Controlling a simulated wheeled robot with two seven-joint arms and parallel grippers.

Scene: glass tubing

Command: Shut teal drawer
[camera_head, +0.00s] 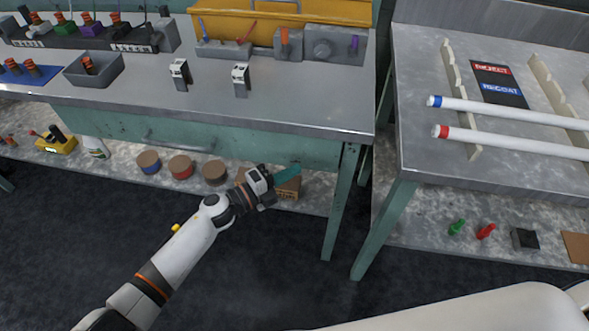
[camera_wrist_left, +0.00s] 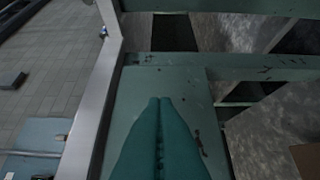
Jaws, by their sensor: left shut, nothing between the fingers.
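The teal drawer front (camera_head: 190,137) runs under the grey workbench top in the head view. A thin handle shows on it at the left. It looks nearly flush with the bench, but I cannot tell whether it stands slightly open. My left gripper (camera_head: 294,170) is below the right part of the drawer front, its teal fingers shut and empty. In the left wrist view the shut fingers (camera_wrist_left: 160,101) lie in front of a flat teal panel (camera_wrist_left: 140,85); I cannot tell whether they touch it. My right gripper is not in view.
A teal bench leg (camera_head: 341,205) stands right of my left gripper. The lower shelf (camera_head: 118,160) holds several round spools and a cardboard box (camera_head: 289,188). A second table (camera_head: 425,120) at right carries white tubes. The dark floor in front is clear.

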